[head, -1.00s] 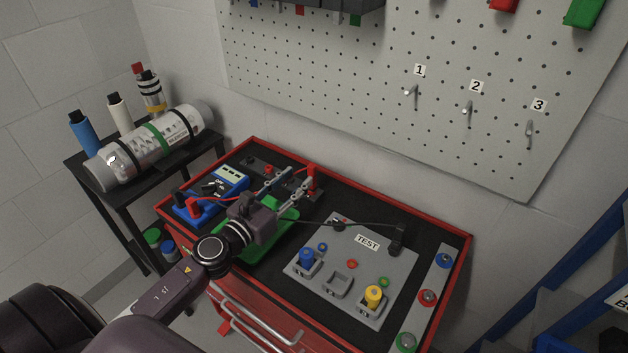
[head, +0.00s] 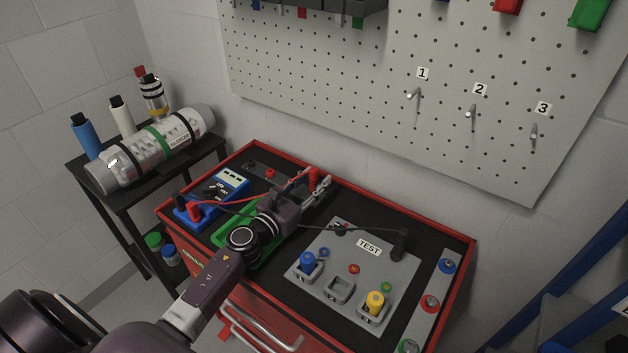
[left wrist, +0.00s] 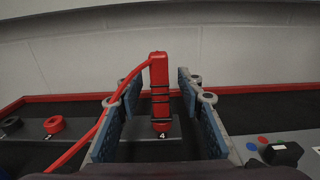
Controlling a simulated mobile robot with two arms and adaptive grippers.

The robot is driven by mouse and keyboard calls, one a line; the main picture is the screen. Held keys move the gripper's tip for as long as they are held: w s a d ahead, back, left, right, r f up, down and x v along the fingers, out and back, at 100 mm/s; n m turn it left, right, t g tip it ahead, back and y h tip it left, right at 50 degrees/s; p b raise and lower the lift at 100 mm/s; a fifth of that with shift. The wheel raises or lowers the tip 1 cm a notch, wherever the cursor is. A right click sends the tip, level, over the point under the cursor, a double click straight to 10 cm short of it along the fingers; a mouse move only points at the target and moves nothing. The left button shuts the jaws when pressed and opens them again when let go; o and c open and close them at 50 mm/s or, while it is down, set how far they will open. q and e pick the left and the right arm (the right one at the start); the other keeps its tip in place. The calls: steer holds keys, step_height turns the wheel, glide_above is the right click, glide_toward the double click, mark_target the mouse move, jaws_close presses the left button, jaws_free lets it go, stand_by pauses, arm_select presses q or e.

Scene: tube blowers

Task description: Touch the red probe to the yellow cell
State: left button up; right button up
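The red probe (head: 314,177) stands upright at the cart's back edge, its red lead running to the blue meter (head: 213,201). In the left wrist view the probe (left wrist: 160,84) stands between my left gripper's blue-padded fingers, above a label 4, with a gap on both sides. My left gripper (head: 321,184) is open around it. The yellow cell (head: 375,301) stands in the right slot of the grey TEST board (head: 325,245), well to the right of and in front of the gripper. My right gripper is not in view.
The blue cell (head: 307,261) stands in the left slot; the middle slot (head: 340,289) is empty. A black probe (head: 400,244) stands at the board's back right. Its dark lead crosses the board. A green tray (head: 233,231) lies under my left arm. A button strip (head: 431,302) lies at right.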

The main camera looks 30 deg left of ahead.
arm_select(q)
steer(key=shift+s, duration=0.1)
jaws_close()
steer(key=shift+r, duration=0.1)
steer(key=shift+r, duration=0.25)
step_height(320, 180, up, 19)
steer(key=p, duration=1)
steer(key=shift+r, duration=0.15)
steer(key=shift+r+p, duration=0.1)
steer(key=shift+p, duration=0.25)
steer(key=shift+r+p, duration=2.6)
steer(key=shift+r, duration=0.1)
